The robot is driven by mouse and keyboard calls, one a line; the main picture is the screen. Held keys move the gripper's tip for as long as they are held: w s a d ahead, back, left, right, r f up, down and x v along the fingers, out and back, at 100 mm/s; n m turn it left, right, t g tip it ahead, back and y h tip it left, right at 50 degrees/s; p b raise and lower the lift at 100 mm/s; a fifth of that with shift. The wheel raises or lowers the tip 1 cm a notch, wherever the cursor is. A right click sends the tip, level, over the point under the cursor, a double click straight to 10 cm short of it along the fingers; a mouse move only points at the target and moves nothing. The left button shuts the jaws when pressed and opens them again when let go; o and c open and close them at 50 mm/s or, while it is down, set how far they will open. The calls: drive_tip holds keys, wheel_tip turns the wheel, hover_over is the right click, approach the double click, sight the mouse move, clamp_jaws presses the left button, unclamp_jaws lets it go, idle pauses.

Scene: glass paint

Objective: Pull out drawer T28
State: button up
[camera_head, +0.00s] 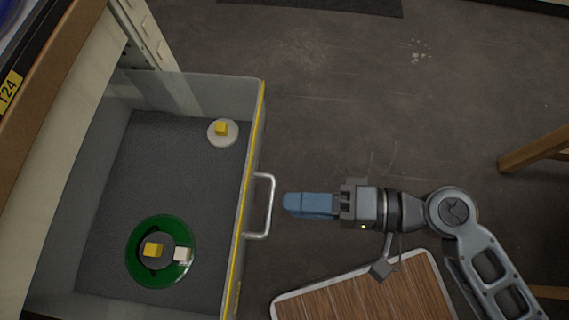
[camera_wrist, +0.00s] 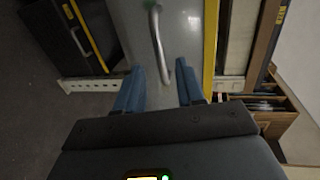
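A grey drawer (camera_head: 252,150) with clear side walls and a yellow-edged front stands pulled out at the left of the head view. No number can be read on it. Its metal bar handle (camera_head: 271,200) faces right; the handle also shows in the wrist view (camera_wrist: 158,45), ahead of the fingers. My gripper (camera_head: 288,204) is just right of the handle, apart from it. In the wrist view my gripper (camera_wrist: 158,80) has its two blue fingers apart with nothing between the tips.
In the drawer lie a green dish (camera_head: 132,251) with a yellow cube and a white cube, and a white disc (camera_head: 231,139) with a yellow cube. A label T24 (camera_head: 10,90) is at upper left. A wooden-topped board (camera_head: 370,296) lies below my arm. Open floor surrounds the gripper above.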

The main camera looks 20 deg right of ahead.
drive_tip(key=v, duration=0.3)
drive_tip(key=shift+s+d+r, duration=0.1)
drive_tip(key=shift+s+d, duration=0.05)
drive_tip(key=shift+d, duration=0.2)
